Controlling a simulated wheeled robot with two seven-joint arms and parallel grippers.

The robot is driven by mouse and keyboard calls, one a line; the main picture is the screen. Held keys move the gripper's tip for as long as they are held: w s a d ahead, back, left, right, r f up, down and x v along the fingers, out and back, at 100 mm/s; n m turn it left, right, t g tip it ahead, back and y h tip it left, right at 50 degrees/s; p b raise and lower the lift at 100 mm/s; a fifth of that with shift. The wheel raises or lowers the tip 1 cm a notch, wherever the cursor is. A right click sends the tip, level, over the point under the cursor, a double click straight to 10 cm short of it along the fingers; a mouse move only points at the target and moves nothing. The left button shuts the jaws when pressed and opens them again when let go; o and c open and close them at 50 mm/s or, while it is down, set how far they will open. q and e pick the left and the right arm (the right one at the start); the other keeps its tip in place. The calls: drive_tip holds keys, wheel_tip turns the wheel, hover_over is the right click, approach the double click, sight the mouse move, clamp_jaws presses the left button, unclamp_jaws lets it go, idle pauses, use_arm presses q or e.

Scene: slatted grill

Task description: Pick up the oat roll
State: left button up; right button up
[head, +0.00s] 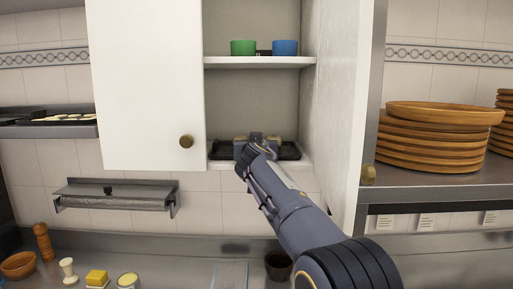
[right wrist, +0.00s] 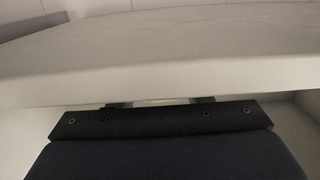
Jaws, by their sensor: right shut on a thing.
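My right arm reaches up into the open white cabinet, with my right gripper (head: 258,138) at its lower shelf. The gripper is shut on the oat roll, over a black slatted tray (head: 290,151). Only small tan bits of roll (head: 275,140) show beside the gripper, and the wrist hides most of it. In the right wrist view the fingertips of my right gripper (right wrist: 160,102) show only as two short dark stubs. A pale strip lies between them, too dim to make out. My left gripper is not in view.
A green cup (head: 243,47) and a blue cup (head: 285,47) stand on the upper shelf (head: 260,62). The cabinet's open doors (head: 150,90) flank the opening closely. Stacked wooden plates (head: 430,150) stand at right.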

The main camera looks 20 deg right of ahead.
wheel_tip(320, 180, up, 4)
drive_tip(key=shift+f+p, duration=0.2)
drive_tip(key=shift+p, duration=0.5)
drive_tip(key=s+a+r+b, duration=0.1)
drive_tip(key=s+r+b, duration=0.1)
drive_tip(key=s+r, duration=0.2)
drive_tip(key=s+a+r+b, duration=0.1)
drive_tip(key=s+r+b, duration=0.2)
drive_tip(key=s, duration=0.6)
wheel_tip(320, 180, up, 2)
drive_tip(key=shift+s+a+r, duration=0.1)
drive_tip(key=shift+s+a, duration=0.25)
drive_tip(key=shift+s, duration=0.05)
